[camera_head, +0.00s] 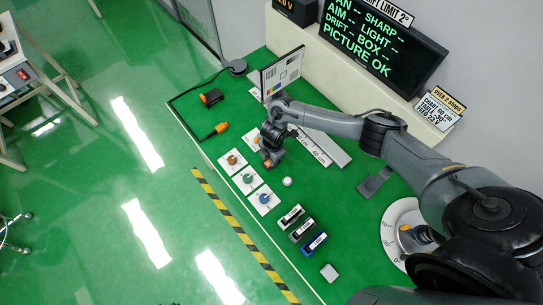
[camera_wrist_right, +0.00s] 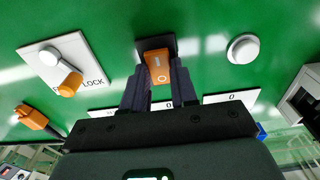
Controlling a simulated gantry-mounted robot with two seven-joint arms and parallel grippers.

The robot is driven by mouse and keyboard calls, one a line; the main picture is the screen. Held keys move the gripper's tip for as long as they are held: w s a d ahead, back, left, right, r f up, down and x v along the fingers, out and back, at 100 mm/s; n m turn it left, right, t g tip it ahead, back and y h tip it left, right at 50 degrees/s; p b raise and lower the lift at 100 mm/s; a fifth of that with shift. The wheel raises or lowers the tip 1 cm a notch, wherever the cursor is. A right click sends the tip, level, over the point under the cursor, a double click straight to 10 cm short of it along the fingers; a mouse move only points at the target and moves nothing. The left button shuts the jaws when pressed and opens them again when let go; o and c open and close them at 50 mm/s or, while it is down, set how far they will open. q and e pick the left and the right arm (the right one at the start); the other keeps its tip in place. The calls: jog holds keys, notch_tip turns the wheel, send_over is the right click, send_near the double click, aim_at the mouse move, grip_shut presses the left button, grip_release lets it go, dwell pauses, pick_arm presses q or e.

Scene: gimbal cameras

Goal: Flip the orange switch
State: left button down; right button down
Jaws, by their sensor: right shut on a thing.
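The orange switch (camera_wrist_right: 158,66) is a rocker with a white ring mark, set in a black base. It stands between the two fingers of my right gripper (camera_wrist_right: 160,90) in the wrist view, and the fingers are shut on its sides. In the head view my right gripper (camera_head: 268,162) is low over the green table, just right of the row of white plates, with a bit of orange at its fingertips. The lower part of the switch is partly hidden by the fingers. My left gripper is not in view.
Beside it are white plates with orange (camera_head: 233,160), green (camera_head: 247,178) and blue (camera_head: 263,198) knobs. A white round button (camera_head: 287,182) is close by. In the wrist view a LOCK plate (camera_wrist_right: 90,57) carries an orange-tipped lever. A screen (camera_head: 375,45) stands behind.

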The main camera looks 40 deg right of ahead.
jog(key=c, duration=0.9)
grip_release()
jog(key=shift+r, duration=0.1)
jog(key=r, duration=0.3)
jog(key=r+p, duration=0.1)
jog(key=r, duration=0.3)
jog(key=r+p, duration=0.1)
jog(key=r, duration=0.2)
jog(key=shift+d+r, duration=0.35)
